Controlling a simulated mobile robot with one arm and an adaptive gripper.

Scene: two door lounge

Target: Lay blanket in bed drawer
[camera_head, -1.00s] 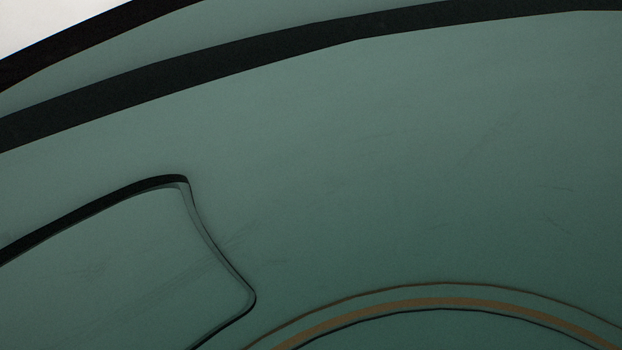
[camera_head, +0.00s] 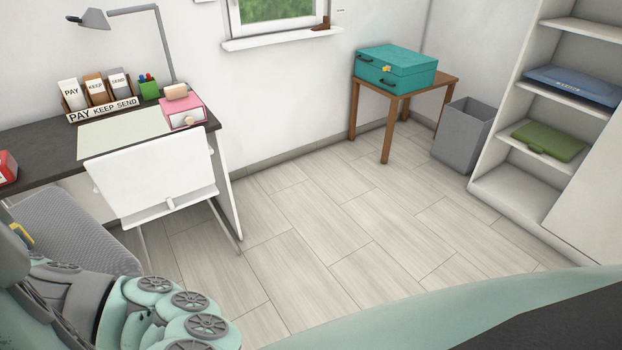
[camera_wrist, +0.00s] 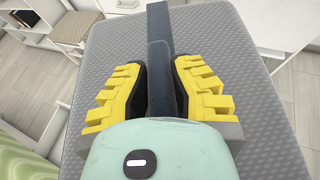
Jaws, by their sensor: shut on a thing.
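In the wrist view my gripper (camera_wrist: 158,66) has yellow ridged fingers closed on both sides of a dark blue, cloth-like strip (camera_wrist: 160,22). This looks like the folded blanket, and it reaches from between the fingers toward the top of the picture. It is over a grey quilted surface (camera_wrist: 245,70), which looks like a mattress. The same grey surface shows at the left of the head view (camera_head: 75,225), partly behind my arm. I cannot make out a bed drawer in either view.
A teal case (camera_head: 395,68) lies on a small wooden table (camera_head: 420,88). A grey bin (camera_head: 462,135) and white shelves (camera_head: 515,190) stand at right. The middle floor is clear.

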